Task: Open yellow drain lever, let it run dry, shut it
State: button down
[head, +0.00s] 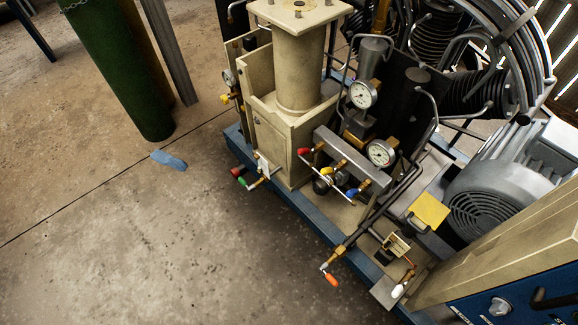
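A small yellow lever (327,170) sits in a row on the compressor's valve manifold, between a red lever (303,151) and a blue lever (352,192). Another small yellow-ended part (226,98) shows on the left side of the machine, by a small gauge. From this distance I cannot tell whether either yellow part is open or shut, and no running fluid can be made out. My gripper is not in view.
An orange-handled valve (331,279) sticks out at the front, with a white-tipped one (397,291) to its right. Red and green handles (241,181) jut out at the left. A green cylinder (115,70) stands behind left. The concrete floor (140,250) in front is clear.

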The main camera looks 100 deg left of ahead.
aim_at(325, 171)
jog(key=u, duration=2.75)
jog(key=k, duration=0.55)
jog(key=z, duration=0.1)
jog(key=i, duration=0.6)
jog(key=u, duration=1.15)
